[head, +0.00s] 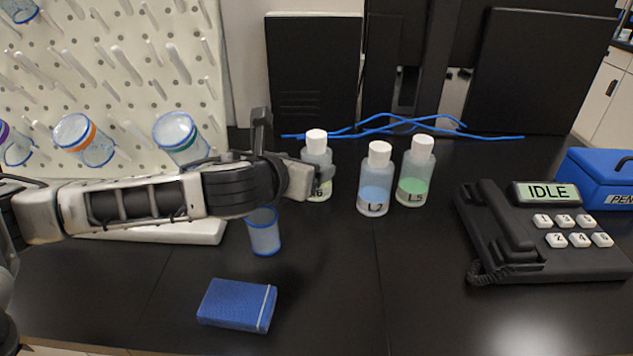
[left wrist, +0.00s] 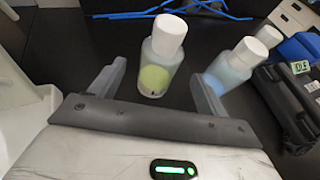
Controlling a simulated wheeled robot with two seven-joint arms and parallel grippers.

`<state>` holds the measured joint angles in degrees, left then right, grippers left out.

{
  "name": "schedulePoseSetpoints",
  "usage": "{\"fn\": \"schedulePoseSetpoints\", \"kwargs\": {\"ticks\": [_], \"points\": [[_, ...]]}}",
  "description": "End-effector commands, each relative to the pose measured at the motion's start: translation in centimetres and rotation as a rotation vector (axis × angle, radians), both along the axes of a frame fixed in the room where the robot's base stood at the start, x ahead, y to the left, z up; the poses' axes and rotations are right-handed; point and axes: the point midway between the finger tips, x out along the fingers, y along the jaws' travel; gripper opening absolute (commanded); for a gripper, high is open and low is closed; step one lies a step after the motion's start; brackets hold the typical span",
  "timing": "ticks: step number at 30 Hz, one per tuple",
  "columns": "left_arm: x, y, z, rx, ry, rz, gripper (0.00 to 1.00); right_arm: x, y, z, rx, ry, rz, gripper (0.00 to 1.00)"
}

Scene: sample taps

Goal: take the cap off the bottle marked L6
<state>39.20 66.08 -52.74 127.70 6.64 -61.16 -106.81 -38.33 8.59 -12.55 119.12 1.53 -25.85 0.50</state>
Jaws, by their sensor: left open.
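The bottle marked L6 (head: 317,152) stands upright on the black bench with its white cap (head: 316,137) on. Its label is partly hidden by my left gripper in the head view; only the "6" shows. In the left wrist view the L6 bottle (left wrist: 157,66) holds yellow-green liquid and stands just ahead, between the lines of the two fingers. My left gripper (head: 320,172) is open at the bottle's left side, with fingers (left wrist: 157,82) apart and nothing clearly held. My right gripper is not in view.
Bottles L7 (head: 376,180) and L5 (head: 416,172) stand close to the right. Blue cables (head: 400,125) lie behind. A phone (head: 545,232) reading IDLE is at right. A blue cup (head: 263,232) and blue box (head: 237,305) are in front; a pegboard (head: 110,60) stands left.

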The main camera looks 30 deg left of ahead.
Motion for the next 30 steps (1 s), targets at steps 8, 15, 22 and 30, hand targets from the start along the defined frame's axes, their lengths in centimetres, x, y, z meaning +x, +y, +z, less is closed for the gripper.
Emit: {"fn": "schedulePoseSetpoints", "kwargs": {"ticks": [8,15,22,30], "points": [[2.5,0.0,-0.7,-0.001,-0.001,0.000,0.76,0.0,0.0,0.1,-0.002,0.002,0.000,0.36],[5.2,0.1,-1.8,-0.001,-0.001,-0.001,0.76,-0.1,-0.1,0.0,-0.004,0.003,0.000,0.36],[5.4,0.2,-2.0,0.001,-0.001,-0.001,0.76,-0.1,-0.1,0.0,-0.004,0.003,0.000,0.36],[5.4,0.2,-2.0,0.000,-0.001,0.000,0.13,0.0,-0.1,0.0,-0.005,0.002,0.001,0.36]]}}
